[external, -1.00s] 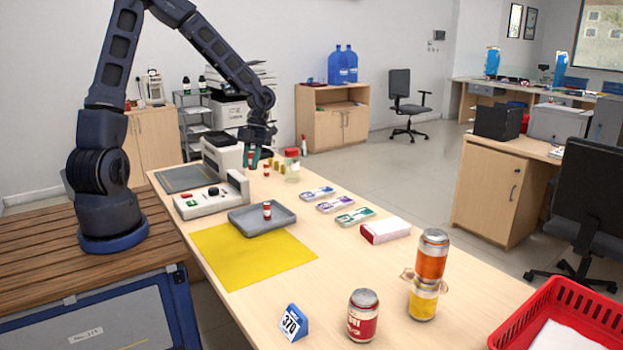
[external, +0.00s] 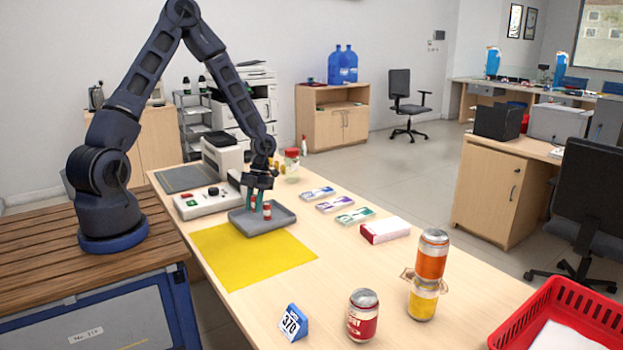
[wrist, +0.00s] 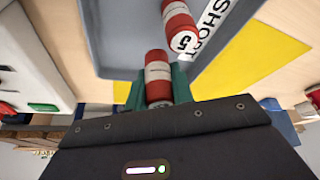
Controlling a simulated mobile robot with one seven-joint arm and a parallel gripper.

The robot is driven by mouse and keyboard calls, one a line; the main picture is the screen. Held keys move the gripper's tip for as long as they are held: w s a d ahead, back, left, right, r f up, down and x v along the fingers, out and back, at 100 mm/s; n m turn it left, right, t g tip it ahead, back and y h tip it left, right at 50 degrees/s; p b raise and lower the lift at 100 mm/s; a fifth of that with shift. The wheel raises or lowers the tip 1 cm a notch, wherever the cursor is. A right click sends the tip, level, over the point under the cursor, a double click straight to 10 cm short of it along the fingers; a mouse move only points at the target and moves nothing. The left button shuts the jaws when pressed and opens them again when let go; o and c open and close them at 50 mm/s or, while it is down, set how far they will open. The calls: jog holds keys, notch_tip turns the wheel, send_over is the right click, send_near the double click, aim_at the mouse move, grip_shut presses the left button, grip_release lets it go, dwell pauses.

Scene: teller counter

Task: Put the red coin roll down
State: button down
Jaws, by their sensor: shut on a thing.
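My gripper (external: 257,203) is shut on a red coin roll with a pale band (wrist: 158,78), which I hold upright over the grey tray (external: 284,219). The teal fingers partly hide the held roll in the external view. I cannot tell whether its lower end touches the tray floor. The wrist view shows a white label with black letters (wrist: 207,25) on the tray.
A yellow mat (external: 250,262) lies in front of the tray, and a white device with buttons (external: 204,202) stands at its left. Banknote bundles (external: 335,204) and a red-white box (external: 385,230) lie to the right. Cans (external: 362,315) stand nearer.

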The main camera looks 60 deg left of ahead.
jog(key=shift+f, duration=1.85)
jog(key=c, duration=1.2)
grip_release()
jog(key=shift+f, duration=0.1)
